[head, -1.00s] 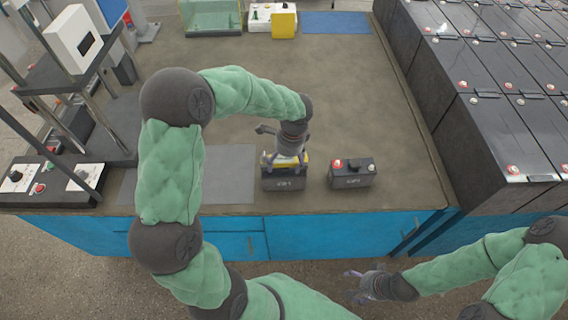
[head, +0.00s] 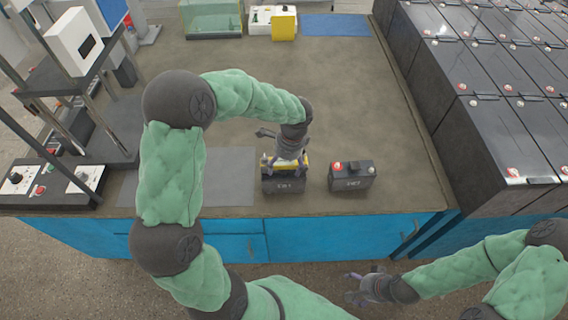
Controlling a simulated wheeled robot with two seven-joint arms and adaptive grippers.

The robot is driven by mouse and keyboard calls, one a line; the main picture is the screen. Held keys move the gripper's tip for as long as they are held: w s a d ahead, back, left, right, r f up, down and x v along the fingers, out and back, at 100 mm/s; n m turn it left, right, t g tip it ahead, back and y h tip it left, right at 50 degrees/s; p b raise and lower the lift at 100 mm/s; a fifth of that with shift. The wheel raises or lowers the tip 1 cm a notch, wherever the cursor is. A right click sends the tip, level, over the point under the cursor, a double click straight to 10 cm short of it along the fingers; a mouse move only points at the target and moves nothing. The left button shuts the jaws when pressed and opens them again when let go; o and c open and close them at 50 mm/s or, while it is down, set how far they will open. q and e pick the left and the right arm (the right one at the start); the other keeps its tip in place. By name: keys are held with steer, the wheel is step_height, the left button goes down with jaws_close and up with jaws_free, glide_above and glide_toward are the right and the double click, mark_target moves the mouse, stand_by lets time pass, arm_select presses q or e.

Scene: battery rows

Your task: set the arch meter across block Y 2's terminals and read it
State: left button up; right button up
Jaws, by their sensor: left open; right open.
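Two dark battery blocks stand upright near the bench's front edge. The left block (head: 284,185) has a yellow piece (head: 272,163), which looks like the arch meter, across its top. The right block (head: 351,177) has its top bare, with a red terminal at its left. The block labels are too small to read surely. My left gripper (head: 286,161) points down over the left block, open, with its fingers around or beside the yellow piece; contact cannot be told. My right gripper (head: 350,286) is open and empty in front of the bench, below its top.
Rows of black batteries (head: 492,120) stand along the right. A grey mat (head: 228,170) lies left of the blocks. A control panel (head: 55,182) and a stand are at the left. A glass case (head: 211,18), a yellow box (head: 284,27) and a blue mat (head: 336,23) are at the back. The bench middle is clear.

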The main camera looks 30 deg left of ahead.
arm_select(q)
steer(key=c, duration=1.5)
steer(key=shift+c, duration=0.2)
steer(key=shift+r, duration=0.1)
